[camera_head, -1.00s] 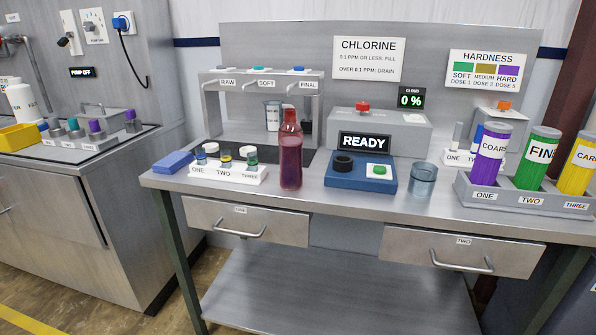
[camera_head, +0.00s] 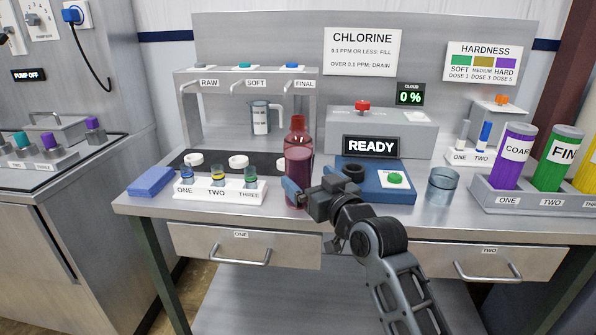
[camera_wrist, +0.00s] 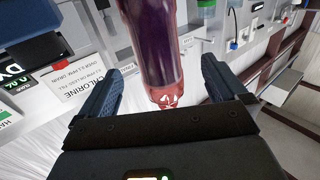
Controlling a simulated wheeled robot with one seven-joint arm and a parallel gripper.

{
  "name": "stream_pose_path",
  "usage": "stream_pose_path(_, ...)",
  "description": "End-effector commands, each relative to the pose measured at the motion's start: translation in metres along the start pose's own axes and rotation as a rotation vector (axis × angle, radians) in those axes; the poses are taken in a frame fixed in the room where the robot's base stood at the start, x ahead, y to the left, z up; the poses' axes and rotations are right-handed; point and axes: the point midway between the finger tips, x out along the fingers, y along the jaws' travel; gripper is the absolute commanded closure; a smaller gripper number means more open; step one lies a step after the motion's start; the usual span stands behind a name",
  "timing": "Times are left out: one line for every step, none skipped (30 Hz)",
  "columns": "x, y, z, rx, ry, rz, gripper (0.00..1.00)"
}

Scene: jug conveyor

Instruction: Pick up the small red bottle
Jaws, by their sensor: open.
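The small red bottle (camera_head: 298,160) stands upright on the workbench, left of the READY unit. It is translucent red with a dark purple-red filling. My gripper (camera_head: 294,190) reaches in from the lower right, and its blue fingertip overlaps the bottle's lower part in the head view. In the wrist view the bottle (camera_wrist: 152,45) appears upside down, in the gap between the two open blue fingers of my gripper (camera_wrist: 158,84). I see space on both sides of it. The bottle's base is out of the wrist view.
A rack of three vials (camera_head: 220,189) stands close left of the bottle, beside a blue block (camera_head: 150,182). The blue READY unit (camera_head: 385,193) is close on the right, with a clear cup (camera_head: 441,187) beyond. A dispenser frame (camera_head: 190,125) and jug (camera_head: 260,117) are behind.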

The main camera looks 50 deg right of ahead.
Motion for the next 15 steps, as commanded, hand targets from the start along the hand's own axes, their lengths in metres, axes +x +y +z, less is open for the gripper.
stream_pose_path(0.005, 0.002, -0.004, 0.0, 0.003, 0.002, 0.01)
stream_pose_path(0.007, 0.003, -0.005, 0.0, 0.004, 0.002, 0.01)
stream_pose_path(0.011, 0.003, -0.006, 0.0, 0.003, 0.002, 0.01)
stream_pose_path(0.014, 0.003, -0.006, 0.0, 0.003, 0.002, 0.01)
stream_pose_path(0.017, 0.004, -0.006, 0.0, 0.004, 0.003, 0.01)
stream_pose_path(0.021, 0.004, -0.006, 0.001, 0.004, 0.003, 0.01)
stream_pose_path(0.025, 0.004, -0.006, 0.001, 0.004, 0.003, 0.01)
stream_pose_path(0.027, 0.003, -0.006, 0.001, 0.004, 0.003, 0.01)
stream_pose_path(0.031, 0.004, -0.006, 0.001, 0.004, 0.003, 0.01)
stream_pose_path(0.034, 0.004, -0.006, 0.001, 0.004, 0.003, 0.01)
stream_pose_path(0.036, 0.004, -0.006, 0.001, 0.004, 0.003, 0.01)
stream_pose_path(0.041, 0.004, -0.005, 0.001, 0.004, 0.003, 0.01)
stream_pose_path(0.045, 0.004, -0.004, 0.001, 0.002, 0.003, 0.01)
stream_pose_path(0.049, 0.004, -0.004, 0.001, 0.003, 0.003, 0.01)
stream_pose_path(0.055, 0.004, -0.004, 0.001, 0.003, 0.003, 0.01)
